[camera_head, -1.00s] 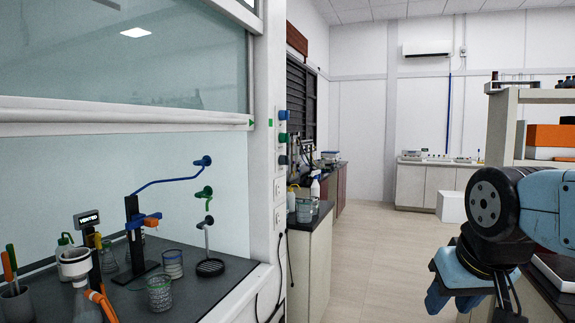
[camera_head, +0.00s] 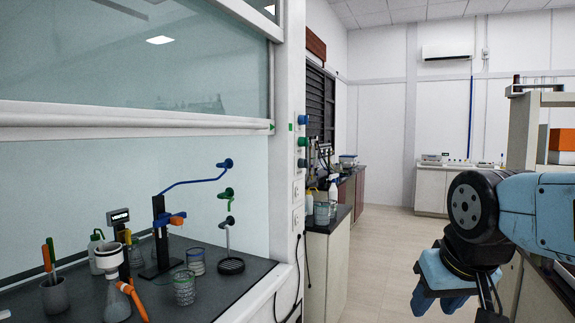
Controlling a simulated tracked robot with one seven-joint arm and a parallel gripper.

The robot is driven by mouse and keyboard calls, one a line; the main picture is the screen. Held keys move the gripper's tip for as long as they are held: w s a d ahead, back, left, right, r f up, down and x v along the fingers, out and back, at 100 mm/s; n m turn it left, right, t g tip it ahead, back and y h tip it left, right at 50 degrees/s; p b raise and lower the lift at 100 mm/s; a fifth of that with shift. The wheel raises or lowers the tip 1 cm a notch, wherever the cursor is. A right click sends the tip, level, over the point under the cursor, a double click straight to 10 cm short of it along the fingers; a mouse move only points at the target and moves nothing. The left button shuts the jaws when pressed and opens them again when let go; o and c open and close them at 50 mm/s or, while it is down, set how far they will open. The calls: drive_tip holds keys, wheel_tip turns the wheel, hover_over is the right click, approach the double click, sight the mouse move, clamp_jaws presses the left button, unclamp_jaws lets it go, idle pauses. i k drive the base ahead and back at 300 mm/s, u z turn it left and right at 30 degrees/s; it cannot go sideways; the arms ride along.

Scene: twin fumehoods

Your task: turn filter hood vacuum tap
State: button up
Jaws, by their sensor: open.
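The filter hood (camera_head: 120,121) fills the left side, its glass sash raised above the work surface. On its right post are several round knobs, a blue knob (camera_head: 303,119) on top and a green knob (camera_head: 303,141) below. A white funnel (camera_head: 108,257) sits on a flask with an orange hose. I cannot tell which of these is the vacuum tap. My gripper (camera_head: 441,300) is open and empty at the lower right, well apart from the hood.
Glass beakers (camera_head: 184,287) and a cup of tools (camera_head: 54,294) stand on the dark hood worktop. Behind the post, a bench (camera_head: 327,260) holds bottles and beakers. Shelving (camera_head: 523,130) stands at the right. The pale floor (camera_head: 385,255) between is clear.

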sight(303, 163)
drive_tip(key=u, duration=0.1)
drive_tip(key=i, duration=0.85)
drive_tip(key=z, duration=0.3)
